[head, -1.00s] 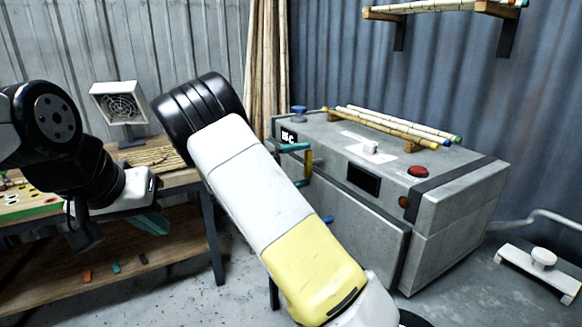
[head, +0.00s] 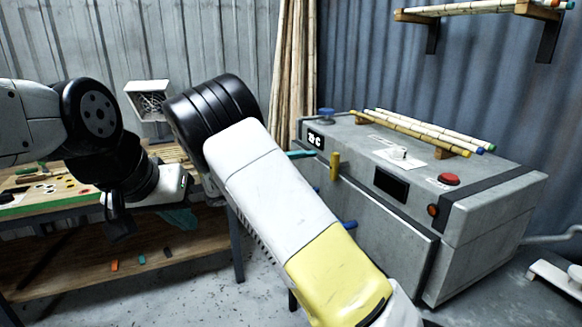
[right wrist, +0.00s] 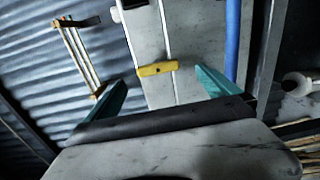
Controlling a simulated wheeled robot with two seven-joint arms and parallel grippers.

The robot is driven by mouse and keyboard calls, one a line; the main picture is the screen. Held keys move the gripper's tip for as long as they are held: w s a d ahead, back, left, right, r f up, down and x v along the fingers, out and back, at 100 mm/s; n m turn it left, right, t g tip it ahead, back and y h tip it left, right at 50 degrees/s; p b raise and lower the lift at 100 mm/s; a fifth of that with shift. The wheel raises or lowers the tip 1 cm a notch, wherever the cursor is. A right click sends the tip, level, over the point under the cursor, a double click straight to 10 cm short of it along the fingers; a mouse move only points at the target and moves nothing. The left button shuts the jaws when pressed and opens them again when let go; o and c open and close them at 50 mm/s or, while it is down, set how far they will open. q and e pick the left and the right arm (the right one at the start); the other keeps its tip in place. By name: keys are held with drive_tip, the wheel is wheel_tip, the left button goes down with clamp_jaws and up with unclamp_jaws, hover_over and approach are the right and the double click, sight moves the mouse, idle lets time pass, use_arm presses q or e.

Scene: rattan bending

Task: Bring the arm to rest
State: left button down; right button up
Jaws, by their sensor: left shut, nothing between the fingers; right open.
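My left gripper (head: 180,218) is at the left in the head view, over the front edge of the workbench (head: 60,208). Its teal fingers are shut and empty. My right arm crosses the middle of the head view, and only a teal finger of its gripper (head: 301,154) shows past it, left of the yellow handle (head: 335,166) on the grey box (head: 455,190). In the right wrist view my right gripper (right wrist: 163,91) is open, its teal fingers wide apart with nothing held. The yellow handle (right wrist: 157,68) shows beyond the fingertips, apart from them.
Several rattan poles (head: 425,130) lie on top of the grey box, near a red button (head: 449,179). A wall shelf (head: 470,10) holds more poles. Small coloured pieces lie on the bench's lower shelf (head: 120,272).

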drive_tip(key=s+d+f+m+g+y, duration=0.1)
drive_tip(key=s+d+g+y, duration=0.2)
drive_tip(key=s+d+y, duration=0.3)
drive_tip(key=s+d+f+m+g+y, duration=0.1)
drive_tip(key=s+d+g+y, duration=0.25)
drive_tip(key=s, duration=0.45)
drive_tip(key=s+a+r+t+y, duration=0.3)
drive_tip(key=s+r+y, duration=0.1)
drive_tip(key=s, duration=0.3)
drive_tip(key=s+a+r+m+t+y, duration=0.1)
drive_tip(key=s+r+t+y, duration=0.3)
drive_tip(key=s, duration=0.4)
drive_tip(key=shift+s+a+r+y, duration=0.3)
drive_tip(key=shift+a+r+y, duration=0.35)
drive_tip(key=shift+a, duration=0.25)
